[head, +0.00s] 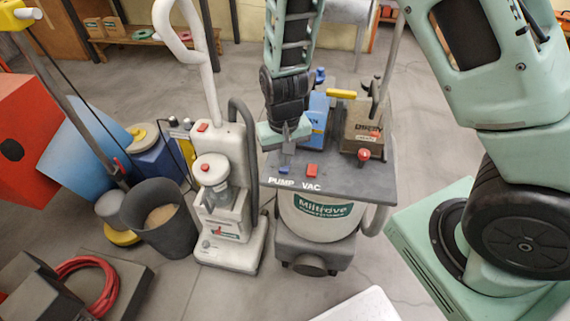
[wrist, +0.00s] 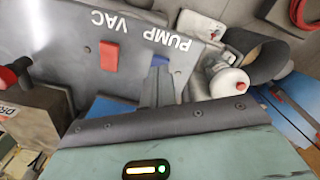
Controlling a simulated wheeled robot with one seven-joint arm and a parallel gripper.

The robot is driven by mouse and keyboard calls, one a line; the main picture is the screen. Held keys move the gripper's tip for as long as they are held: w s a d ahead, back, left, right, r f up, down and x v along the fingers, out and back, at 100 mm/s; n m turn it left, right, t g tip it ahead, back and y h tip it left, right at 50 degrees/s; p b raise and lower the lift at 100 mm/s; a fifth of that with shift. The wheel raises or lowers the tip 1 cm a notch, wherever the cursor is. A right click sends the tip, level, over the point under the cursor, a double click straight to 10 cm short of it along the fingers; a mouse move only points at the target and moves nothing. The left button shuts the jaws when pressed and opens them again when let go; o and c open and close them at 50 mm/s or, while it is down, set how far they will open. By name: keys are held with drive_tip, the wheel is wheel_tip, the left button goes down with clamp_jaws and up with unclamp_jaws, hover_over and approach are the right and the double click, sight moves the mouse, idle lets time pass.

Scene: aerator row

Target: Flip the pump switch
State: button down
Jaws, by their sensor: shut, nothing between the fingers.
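The pump switch is a small blue rocker (head: 285,169) by the word PUMP on the dark grey top panel (head: 345,182) of the machine. In the wrist view the blue switch (wrist: 160,60) shows just beyond my fingertips, partly hidden by them. A red switch (head: 312,170) sits beside it by the word VAC; it also shows in the wrist view (wrist: 109,56). My gripper (head: 287,150) is shut and empty, pointing down over the panel right behind the blue switch. I cannot tell whether the fingertips (wrist: 158,82) touch the switch.
On the panel stand a blue box (head: 316,122), a brown box (head: 360,125) and a red knob (head: 363,155). An upright white vacuum (head: 222,185) stands close on the left. A dark bin (head: 160,215) is farther left. Open floor lies behind the machine.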

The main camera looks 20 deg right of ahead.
sight(284, 169)
drive_tip(key=shift+f+b, duration=0.65)
drive_tip(key=shift+f, duration=0.3)
idle(0.5)
drive_tip(key=shift+r, duration=0.1)
wheel_tip(284, 169, up, 7)
drive_tip(key=p, duration=0.7)
idle(0.4)
drive_tip(key=s+a+r+n+y, duration=0.2)
drive_tip(key=s+a+r+n, duration=0.1)
drive_tip(key=s+a+r, duration=0.55)
drive_tip(key=s+d+r+n+h, duration=0.1)
drive_tip(key=s+r+n, duration=0.4)
drive_tip(key=s+r, duration=0.5)
drive_tip(key=shift+s+d+r+n, duration=0.3)
drive_tip(key=shift+s+d+n, duration=0.1)
drive_tip(key=shift+s+d, duration=0.3)
drive_tip(key=shift+a, duration=0.1)
